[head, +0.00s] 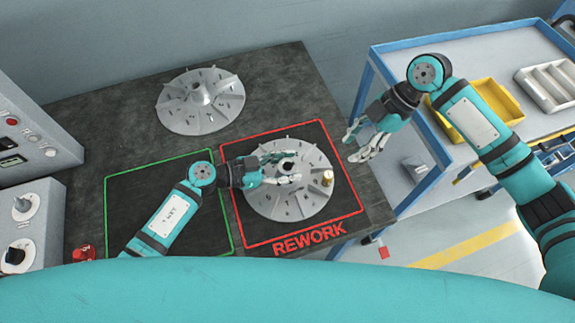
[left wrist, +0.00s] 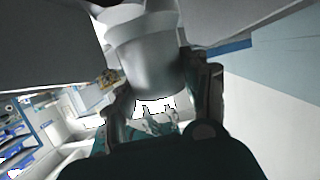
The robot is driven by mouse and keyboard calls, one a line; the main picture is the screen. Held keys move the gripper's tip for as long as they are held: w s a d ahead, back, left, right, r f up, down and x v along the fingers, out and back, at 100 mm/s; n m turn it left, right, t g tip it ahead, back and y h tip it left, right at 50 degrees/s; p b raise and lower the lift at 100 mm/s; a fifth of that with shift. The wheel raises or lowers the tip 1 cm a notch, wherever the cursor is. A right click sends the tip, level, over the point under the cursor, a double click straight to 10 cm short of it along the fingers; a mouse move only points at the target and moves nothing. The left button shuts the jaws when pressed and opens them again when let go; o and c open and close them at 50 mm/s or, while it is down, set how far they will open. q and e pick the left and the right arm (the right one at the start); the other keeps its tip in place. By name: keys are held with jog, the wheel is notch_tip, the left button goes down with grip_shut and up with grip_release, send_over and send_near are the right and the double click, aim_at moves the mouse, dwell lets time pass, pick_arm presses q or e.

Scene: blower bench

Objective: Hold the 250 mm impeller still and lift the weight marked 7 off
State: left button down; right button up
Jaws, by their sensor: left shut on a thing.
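A grey finned impeller (head: 308,204) lies flat inside the red REWORK outline. My left gripper (head: 283,169) is shut on its central hub, and the left wrist view shows the grey hub (left wrist: 150,60) between the fingers. A small brass-coloured weight (head: 327,178) stands on the right part of this impeller, apart from the left gripper; its marking is too small to read. My right gripper (head: 359,144) is open and empty, right of the impeller and the bench edge in the picture.
A second grey impeller (head: 201,104) lies at the back of the dark bench. The green-outlined area (head: 140,190) is bare except for my left arm over it. At right a blue-framed cart holds a yellow bin (head: 483,108) and a grey slotted tray (head: 548,82). Control boxes (head: 32,130) stand at left.

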jog(key=shift+r+p, duration=0.4)
jog(key=shift+c, duration=0.3)
dwell(1.0)
